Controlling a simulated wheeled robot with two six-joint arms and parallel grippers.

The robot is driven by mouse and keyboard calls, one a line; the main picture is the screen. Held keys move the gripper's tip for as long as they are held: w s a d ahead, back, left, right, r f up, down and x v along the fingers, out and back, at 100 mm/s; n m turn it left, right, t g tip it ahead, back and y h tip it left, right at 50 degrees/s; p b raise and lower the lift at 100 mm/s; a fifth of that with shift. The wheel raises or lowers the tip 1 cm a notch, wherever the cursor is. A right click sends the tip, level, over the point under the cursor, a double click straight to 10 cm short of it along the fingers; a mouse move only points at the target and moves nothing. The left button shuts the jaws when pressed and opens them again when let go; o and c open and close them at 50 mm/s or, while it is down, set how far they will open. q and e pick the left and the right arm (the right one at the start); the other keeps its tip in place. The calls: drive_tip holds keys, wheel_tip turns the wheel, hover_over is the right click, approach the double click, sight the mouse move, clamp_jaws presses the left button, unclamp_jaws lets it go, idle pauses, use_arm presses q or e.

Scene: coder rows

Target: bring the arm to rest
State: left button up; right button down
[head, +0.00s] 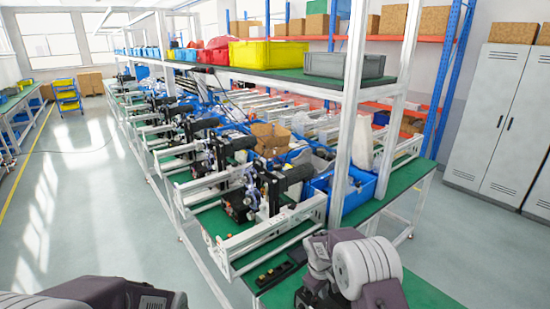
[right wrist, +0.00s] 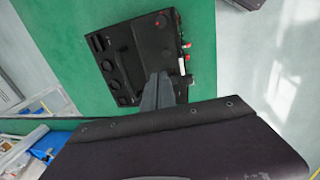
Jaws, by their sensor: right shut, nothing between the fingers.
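My right arm (head: 365,265) comes in at the bottom right of the head view, over the near end of the green bench top. My right gripper (right wrist: 158,88) shows in the right wrist view as two grey fingers held together, with nothing between them. Its tips appear over the lower edge of a black control box (right wrist: 118,62); I cannot tell whether they touch it. My left arm (head: 100,292) shows only as a dark link at the bottom left of the head view. Its fingers are out of sight.
The green bench (head: 415,292) carries a row of machines on white frames and a blue bin (head: 357,196). A white post (head: 346,130) rises close beyond my right arm. Grey cabinets (head: 505,125) stand at the right. The left floor aisle (head: 85,190) is clear.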

drive_tip(key=shift+f, duration=0.15)
drive_tip(key=s+d+r+m+t+b, duration=0.1)
drive_tip(key=s+d+r+m+b, duration=0.15)
drive_tip(key=s+r+b, duration=0.35)
drive_tip(key=s+f+m+y, duration=0.1)
drive_tip(key=s+f+m, duration=0.1)
drive_tip(key=s, duration=0.7)
drive_tip(key=s+f+m+g+y+b, duration=0.1)
drive_tip(key=s+f+m, duration=0.1)
drive_tip(key=s, duration=0.7)
drive_tip(key=shift+s+m, duration=0.15)
drive_tip(key=shift+m, duration=0.6)
drive_tip(key=shift+s+a+r, duration=0.1)
drive_tip(key=shift+s, duration=0.05)
